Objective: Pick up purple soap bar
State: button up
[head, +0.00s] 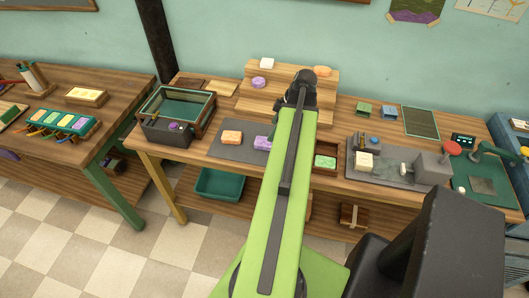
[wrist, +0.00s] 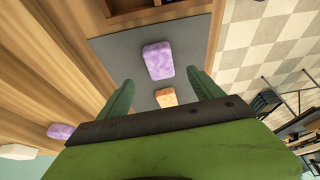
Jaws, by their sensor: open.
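A purple soap bar (head: 262,143) lies on a dark grey mat (head: 225,150), just left of my arm in the head view. It also shows in the wrist view (wrist: 158,61) on the mat (wrist: 112,55), ahead of my fingertips. A second, rounder purple bar (head: 258,82) sits on the wooden stepped stand; a purple bar (wrist: 61,131) also shows at lower left in the wrist view. My gripper (wrist: 160,78) is open and empty, its green fingers apart. An orange bar (wrist: 166,97) shows between the fingers, beyond them. My arm hides the gripper's tips in the head view.
The orange bar (head: 231,137) lies left of the purple bar on the mat. A glass-walled box (head: 178,112) stands farther left. A wooden tray (head: 327,150) with a green bar is to the right. The stepped stand (head: 325,80) rises behind.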

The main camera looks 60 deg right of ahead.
aim_at(265, 141)
jog(key=b+x, duration=0.1)
jog(key=x, duration=0.1)
jog(key=shift+f, duration=0.45)
jog(key=shift+w+f+b, duration=0.2)
jog(key=shift+b, duration=0.1)
jog(key=shift+r, duration=0.1)
jog(key=b+x, duration=0.4)
jog(key=x, duration=0.1)
jog(key=shift+b, duration=0.35)
jog(key=c, duration=1.5)
